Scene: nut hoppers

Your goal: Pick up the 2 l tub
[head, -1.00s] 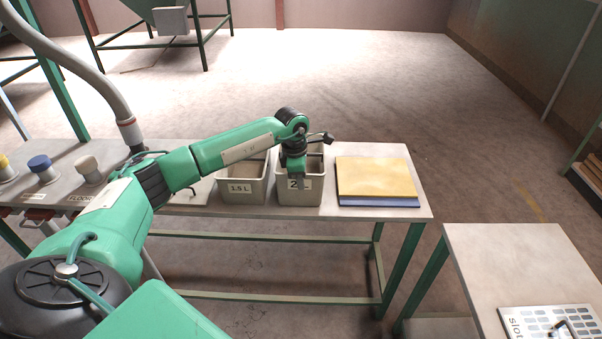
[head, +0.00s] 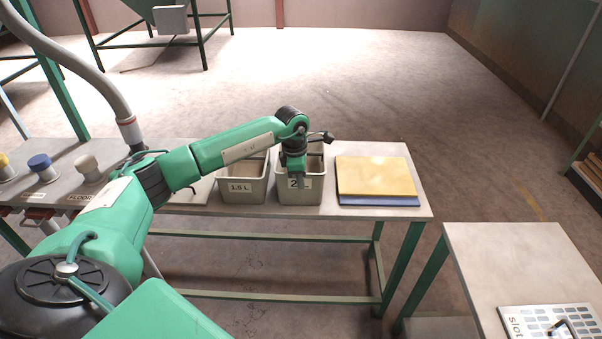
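The 2 l tub (head: 314,192) is a grey, open-topped box on the table, with a white label on its front whose "2" shows and whose rest is covered. My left gripper (head: 300,180) points down at the tub's front wall and hides part of the label and rim. Its fingers overlap in this view, so I cannot tell whether they are apart or closed on the wall. The tub stands upright on the table. My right gripper is not in view.
A similar tub labelled 1.5 L (head: 241,187) stands close on the left. A yellow board on a blue one (head: 376,178) lies on the right. Several knobs, one blue (head: 40,163), are at the far left. A second table (head: 505,260) stands at the lower right.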

